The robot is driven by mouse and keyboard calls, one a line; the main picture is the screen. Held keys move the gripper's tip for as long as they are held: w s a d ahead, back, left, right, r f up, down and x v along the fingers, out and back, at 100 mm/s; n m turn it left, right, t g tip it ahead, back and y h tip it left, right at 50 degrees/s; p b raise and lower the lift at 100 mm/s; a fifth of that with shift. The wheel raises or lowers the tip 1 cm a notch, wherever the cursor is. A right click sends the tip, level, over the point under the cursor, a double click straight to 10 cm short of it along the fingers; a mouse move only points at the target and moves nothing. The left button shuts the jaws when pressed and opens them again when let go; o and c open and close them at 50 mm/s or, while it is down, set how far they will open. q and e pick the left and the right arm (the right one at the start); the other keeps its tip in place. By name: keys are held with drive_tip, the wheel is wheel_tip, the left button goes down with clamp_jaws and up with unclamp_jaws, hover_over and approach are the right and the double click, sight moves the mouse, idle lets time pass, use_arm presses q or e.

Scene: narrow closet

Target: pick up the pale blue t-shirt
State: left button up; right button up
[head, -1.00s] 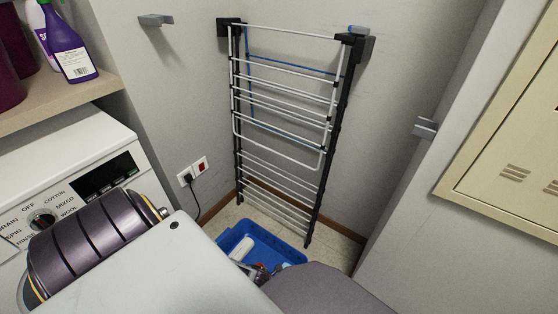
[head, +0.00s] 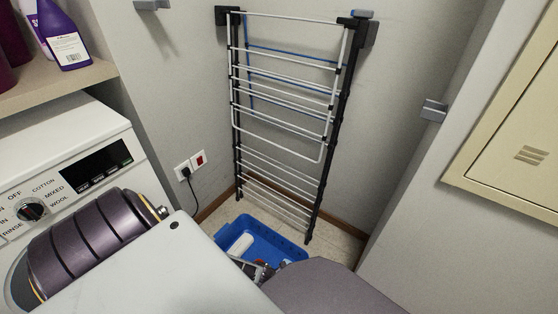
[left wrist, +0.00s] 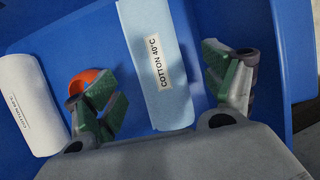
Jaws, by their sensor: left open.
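The pale blue t-shirt (left wrist: 160,62) is a rolled bundle with a white "COTTON 40°C" label, seen in the left wrist view. It lies in the blue crate (left wrist: 60,35), which stands on the floor in the head view (head: 294,254). My left gripper (left wrist: 162,88) is open, with its green-padded fingers on either side of the t-shirt. A gap shows between the t-shirt and each finger; I cannot tell the height above it. In the head view my own arm hides most of this gripper and the crate's near part. My right gripper is not in view.
A white labelled roll (left wrist: 28,105) and an orange-red item (left wrist: 88,80), partly behind a finger, are also in the crate. A drying rack (head: 285,110) stands behind it. The washing machine (head: 65,150) is at left, a wall cabinet (head: 510,150) at right.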

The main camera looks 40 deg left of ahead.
use_arm(q)
drive_tip(key=shift+f, duration=0.15)
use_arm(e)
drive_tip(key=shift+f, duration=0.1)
use_arm(q)
drive_tip(key=shift+b+x, duration=2)
drive_tip(key=shift+x, duration=0.5)
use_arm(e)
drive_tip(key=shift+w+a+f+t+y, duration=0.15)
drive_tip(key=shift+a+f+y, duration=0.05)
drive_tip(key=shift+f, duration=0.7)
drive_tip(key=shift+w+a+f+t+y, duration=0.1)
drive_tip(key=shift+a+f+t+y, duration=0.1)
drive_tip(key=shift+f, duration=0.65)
use_arm(q)
drive_tip(key=shift+a, duration=0.1)
drive_tip(key=c, duration=1.2)
